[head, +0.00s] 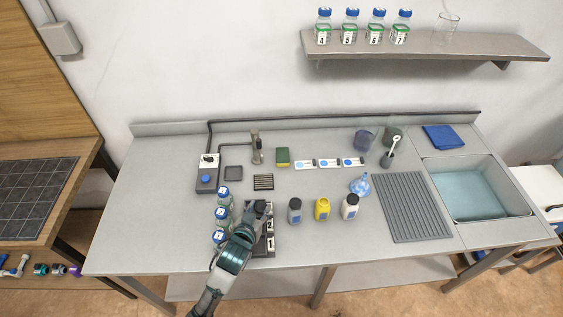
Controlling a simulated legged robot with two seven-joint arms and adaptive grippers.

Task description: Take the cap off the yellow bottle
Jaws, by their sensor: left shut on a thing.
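The yellow bottle (322,210) stands upright on the grey worktop, between a grey bottle with a dark cap (294,210) and a white bottle with a dark cap (350,207). Its top looks yellowish and lacks the dark cap seen on its neighbours, but it is too small to tell if a cap is on. My left gripper (258,209) is left of these bottles, over the numbered rack (271,243), apart from the yellow bottle. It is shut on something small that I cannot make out. My right gripper is not in view.
Several blue-capped bottles (221,214) stand close left of my left gripper. A crumpled blue item (360,185), a ribbed drain mat (412,207) and a sink (476,190) lie right.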

